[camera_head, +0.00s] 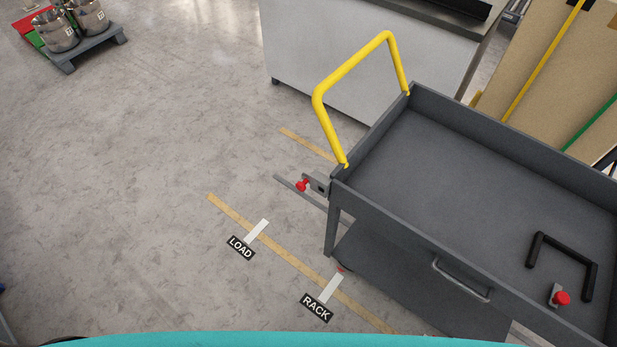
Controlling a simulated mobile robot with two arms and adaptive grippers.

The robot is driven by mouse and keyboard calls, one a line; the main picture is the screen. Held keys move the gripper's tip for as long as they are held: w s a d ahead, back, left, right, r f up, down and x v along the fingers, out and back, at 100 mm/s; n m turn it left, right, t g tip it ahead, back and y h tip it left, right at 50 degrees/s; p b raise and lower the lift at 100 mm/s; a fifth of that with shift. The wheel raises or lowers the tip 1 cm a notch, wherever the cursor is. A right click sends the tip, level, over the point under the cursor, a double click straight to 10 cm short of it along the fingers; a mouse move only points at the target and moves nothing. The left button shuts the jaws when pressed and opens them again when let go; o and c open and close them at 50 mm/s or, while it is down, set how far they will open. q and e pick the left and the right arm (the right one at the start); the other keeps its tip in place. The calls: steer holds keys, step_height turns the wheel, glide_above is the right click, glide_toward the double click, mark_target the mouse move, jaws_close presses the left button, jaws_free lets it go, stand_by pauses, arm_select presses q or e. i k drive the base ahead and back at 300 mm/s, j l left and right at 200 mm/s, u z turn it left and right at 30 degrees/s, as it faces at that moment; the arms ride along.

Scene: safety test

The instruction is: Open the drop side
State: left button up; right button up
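A dark grey cart (420,97) stands at the right, its tray walled on the sides in view. The near side panel, the drop side (400,227), stands up and carries a grey bar handle (462,281). A red knob (302,185) sits on a bracket at the panel's left corner. Another red knob (562,298) shows near the lower right, by a black bracket-shaped handle (537,250); I cannot tell exactly what they are fixed to. A yellow push handle (352,68) rises from the cart's far left end. Neither of my grippers shows.
A light grey cabinet (310,60) stands behind the cart. Metal pots (57,32) sit on a grey pallet (88,48) at the upper left. Floor labels LOAD (241,248) and RACK (316,307) lie by a yellow line. The floor at left is clear. Brown boards (540,75) stand at upper right.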

mark_target(450, 265)
steer(key=z, duration=0.4)
steer(key=k+l+z, duration=0.1)
steer(key=z, duration=0.3)
steer(key=l+z, duration=0.15)
steer(key=z, duration=0.25)
